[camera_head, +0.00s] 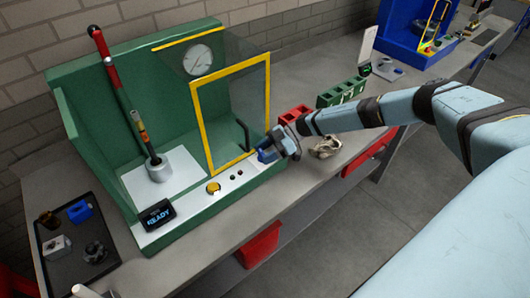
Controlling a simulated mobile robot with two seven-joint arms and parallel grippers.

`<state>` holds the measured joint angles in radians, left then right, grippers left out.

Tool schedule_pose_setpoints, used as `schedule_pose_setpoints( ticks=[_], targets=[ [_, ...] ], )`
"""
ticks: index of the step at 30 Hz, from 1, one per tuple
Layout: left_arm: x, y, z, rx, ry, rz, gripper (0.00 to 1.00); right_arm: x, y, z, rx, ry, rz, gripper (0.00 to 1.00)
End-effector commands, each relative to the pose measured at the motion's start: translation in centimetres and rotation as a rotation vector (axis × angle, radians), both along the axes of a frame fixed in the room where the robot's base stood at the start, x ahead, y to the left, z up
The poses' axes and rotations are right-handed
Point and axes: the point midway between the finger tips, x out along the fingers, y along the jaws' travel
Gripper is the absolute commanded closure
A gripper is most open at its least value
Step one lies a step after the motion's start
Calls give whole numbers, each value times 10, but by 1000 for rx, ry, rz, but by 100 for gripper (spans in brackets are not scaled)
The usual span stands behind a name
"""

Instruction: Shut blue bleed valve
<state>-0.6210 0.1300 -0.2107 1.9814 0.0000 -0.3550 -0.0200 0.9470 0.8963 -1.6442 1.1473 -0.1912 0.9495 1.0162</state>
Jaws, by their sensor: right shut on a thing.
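The blue bleed valve (267,156) is at the front right corner of the green test stand (155,232), just right of the yellow-framed guard. My right arm comes in from the right, and my right gripper (274,148) is at the valve, shut on it. The gripper covers part of the valve, so I cannot tell its handle angle. My left gripper is not in view.
The yellow-framed guard (198,120) stands just left of my right gripper. A dark tray (62,275) holds small parts at left.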

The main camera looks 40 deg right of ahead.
Motion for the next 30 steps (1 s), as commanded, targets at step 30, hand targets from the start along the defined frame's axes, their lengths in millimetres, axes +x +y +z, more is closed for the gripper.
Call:
schedule_pose_setpoints(
  ticks=[30],
  targets=[
    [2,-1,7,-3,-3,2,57,-1,-1,1,-1,1,-82,26]
  ],
)
